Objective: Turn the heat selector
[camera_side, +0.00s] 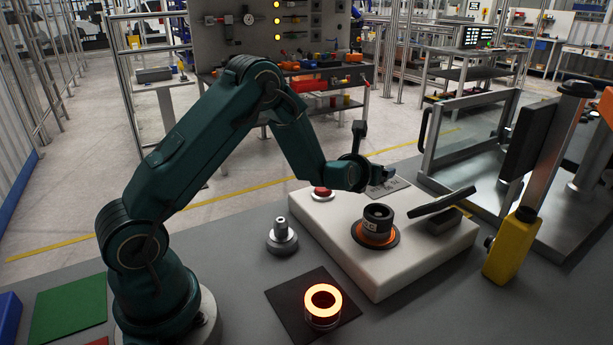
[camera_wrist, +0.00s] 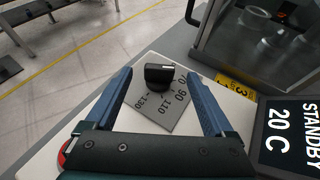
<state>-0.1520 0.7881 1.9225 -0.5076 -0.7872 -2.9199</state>
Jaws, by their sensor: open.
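The heat selector (camera_wrist: 160,78) is a black knob on a grey dial plate (camera_wrist: 182,112) marked 90, 110 and 130, seen in the wrist view. Its exact setting is hard to read. My gripper (camera_wrist: 158,72) has its two blue fingers spread, one on each side of the knob, with visible gaps to it. In the side view my gripper (camera_side: 362,170) is over the back of the white housing (camera_side: 345,240). The dial plate shows partly beside it there (camera_side: 392,186), and the knob is hidden. A display (camera_wrist: 292,135) reads STANDBY 20 C.
A red button (camera_side: 322,192) is left of the dial. A black cylinder in an orange-ringed seat (camera_side: 375,232) and a tilted black panel (camera_side: 441,202) stand on the housing. A glowing ring (camera_side: 322,305) is on a dark mat. A metal frame (camera_side: 470,150) stands at right.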

